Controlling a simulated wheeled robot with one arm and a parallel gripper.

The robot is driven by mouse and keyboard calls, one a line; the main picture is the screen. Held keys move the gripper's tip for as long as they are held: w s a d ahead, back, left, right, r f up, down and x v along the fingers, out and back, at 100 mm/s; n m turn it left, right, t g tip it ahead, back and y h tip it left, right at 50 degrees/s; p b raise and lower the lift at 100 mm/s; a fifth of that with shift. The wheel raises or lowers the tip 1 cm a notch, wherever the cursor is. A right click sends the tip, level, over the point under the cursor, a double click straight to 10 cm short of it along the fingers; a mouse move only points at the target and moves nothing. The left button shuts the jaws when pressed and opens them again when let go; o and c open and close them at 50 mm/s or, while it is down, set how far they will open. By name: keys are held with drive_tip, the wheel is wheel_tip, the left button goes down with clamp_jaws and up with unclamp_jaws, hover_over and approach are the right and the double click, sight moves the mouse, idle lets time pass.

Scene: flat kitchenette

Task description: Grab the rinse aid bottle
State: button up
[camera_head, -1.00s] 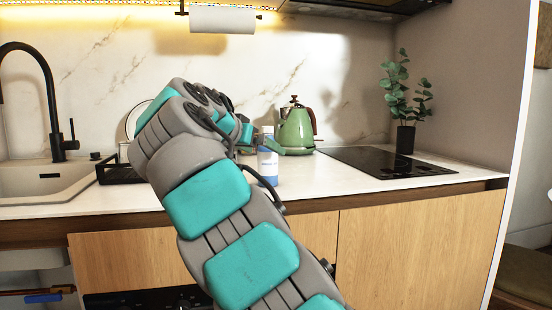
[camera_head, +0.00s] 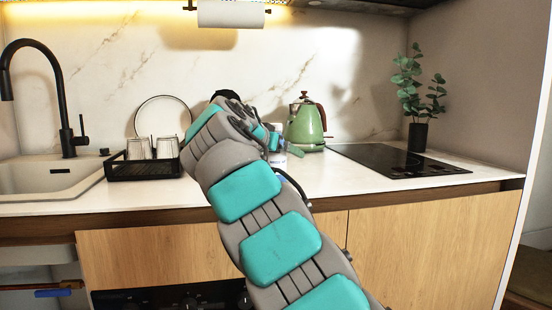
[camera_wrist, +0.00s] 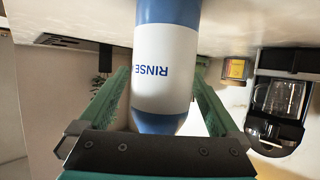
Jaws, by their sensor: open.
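The rinse aid bottle, blue and white with "RINSE" on its label, fills the upper middle of the wrist view (camera_wrist: 165,62), where it appears upside down. My gripper (camera_wrist: 163,78) is open, with one green finger on each side of the bottle. I cannot tell whether either finger touches it. In the head view the bottle (camera_head: 278,162) stands on the counter, mostly hidden behind my arm.
A green kettle (camera_head: 305,127) stands close behind and right of the bottle. A black hob (camera_head: 395,161) and a potted plant (camera_head: 418,95) are farther right. A black rack (camera_head: 125,170) with glasses is at left, beside the sink (camera_head: 45,177). The front counter is clear.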

drive_tip(key=shift+c, duration=0.4)
clamp_jaws()
idle(0.4)
